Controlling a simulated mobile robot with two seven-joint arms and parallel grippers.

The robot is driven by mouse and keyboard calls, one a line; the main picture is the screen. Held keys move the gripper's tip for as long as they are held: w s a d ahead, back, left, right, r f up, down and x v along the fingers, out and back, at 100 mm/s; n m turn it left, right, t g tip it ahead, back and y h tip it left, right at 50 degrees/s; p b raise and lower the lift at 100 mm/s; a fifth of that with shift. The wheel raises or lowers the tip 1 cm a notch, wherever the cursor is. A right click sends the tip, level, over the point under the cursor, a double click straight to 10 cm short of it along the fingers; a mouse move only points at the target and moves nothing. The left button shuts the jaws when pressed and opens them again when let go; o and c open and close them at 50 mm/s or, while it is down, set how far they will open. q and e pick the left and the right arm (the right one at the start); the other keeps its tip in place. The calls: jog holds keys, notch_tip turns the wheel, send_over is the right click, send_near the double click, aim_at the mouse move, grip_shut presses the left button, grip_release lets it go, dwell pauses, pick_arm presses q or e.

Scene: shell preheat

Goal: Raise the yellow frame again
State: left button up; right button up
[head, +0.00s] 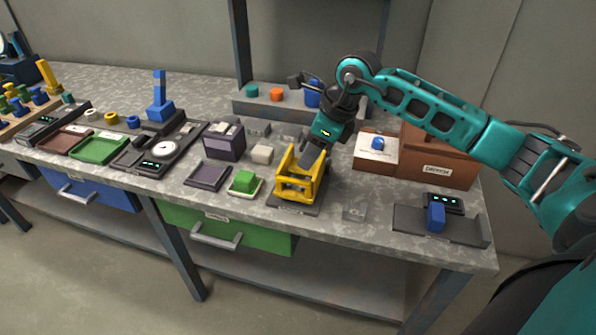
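The yellow frame (291,187) stands on a dark base plate (291,208) near the front edge of the bench. My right gripper (312,157) reaches down to it from the upper right. Its dark fingers are at the top of the frame, overlapping its right part in the head view. I cannot tell whether they grip the frame or only stand beside it, as the small size and the overlap hide the fingertips. My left gripper is not in view.
Left of the frame are a green block (243,182) on a small tray and a purple box (224,141). Right of it are a clear block (354,213), a brown box (437,166) and a dark stand with a blue block (436,217). A shelf (262,104) stands behind.

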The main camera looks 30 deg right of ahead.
aim_at(294, 180)
jog(key=x, duration=0.7)
jog(key=shift+f, duration=0.1)
jog(key=shift+c, duration=0.4)
grip_shut()
